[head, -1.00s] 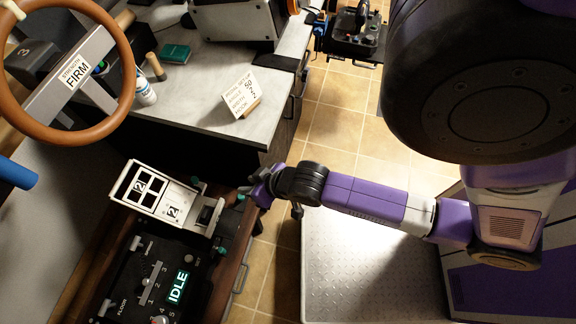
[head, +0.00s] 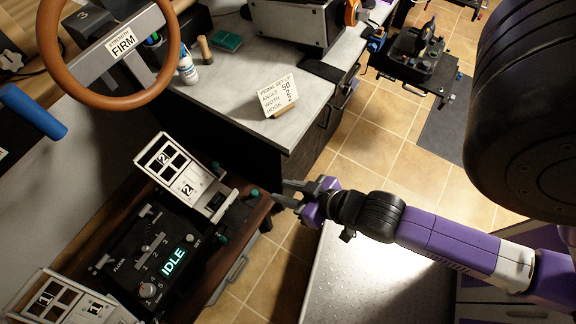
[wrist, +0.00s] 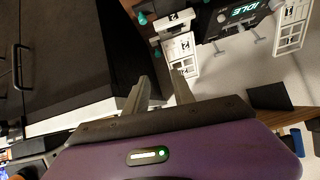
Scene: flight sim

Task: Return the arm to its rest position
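My gripper (head: 284,193) is at the end of my purple arm (head: 440,238), right of the black control panel (head: 120,262) in the head view. Its two grey fingers are spread apart with nothing between them. They also show apart in the wrist view (wrist: 158,92). The fingertips are near a teal knob at the panel's right side, and appear apart from it. The arm reaches left from the right side of the picture, above the metal floor plate (head: 345,285).
The panel shows "IDLE" (head: 173,261) and bears white units marked 2 (head: 172,160) and 1 (head: 60,300). A steering wheel (head: 160,75) is at upper left. A grey counter with a note card (head: 278,97) stands behind.

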